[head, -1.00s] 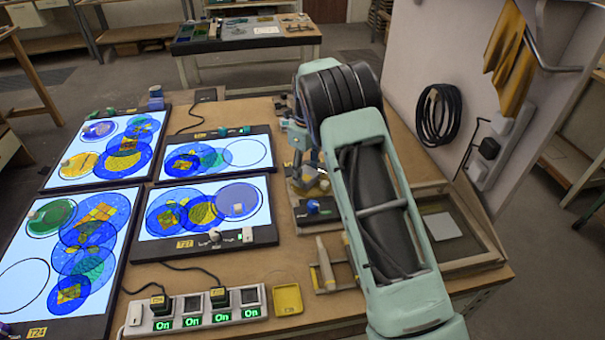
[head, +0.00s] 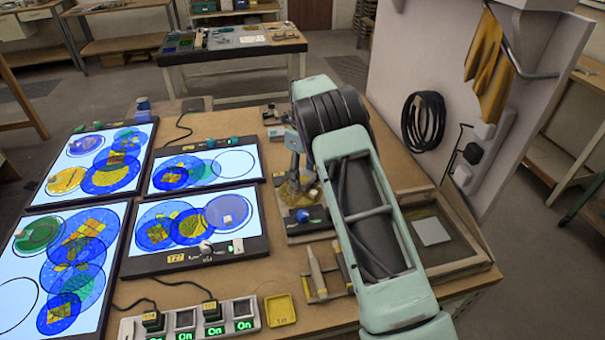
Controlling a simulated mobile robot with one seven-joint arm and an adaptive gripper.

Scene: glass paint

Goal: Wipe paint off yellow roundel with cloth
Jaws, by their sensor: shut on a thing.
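My gripper (head: 303,172) points down at the middle of the bench, low over a yellowish disc (head: 292,200) on a small dark-edged board. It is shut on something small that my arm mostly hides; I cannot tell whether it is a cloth. I cannot tell whether it touches the disc or whether paint is on the disc. Another yellow roundel (head: 66,181) lies on the upper left light panel, with a small block at its edge. A mustard-yellow cloth (head: 489,75) hangs from a metal rail at the upper right.
Several lit panels with blue and yellow roundels, one (head: 190,226) near the middle, fill the bench's left. A power strip (head: 190,319) and yellow tray (head: 280,310) lie in front. A black coil (head: 424,122) hangs on the wall.

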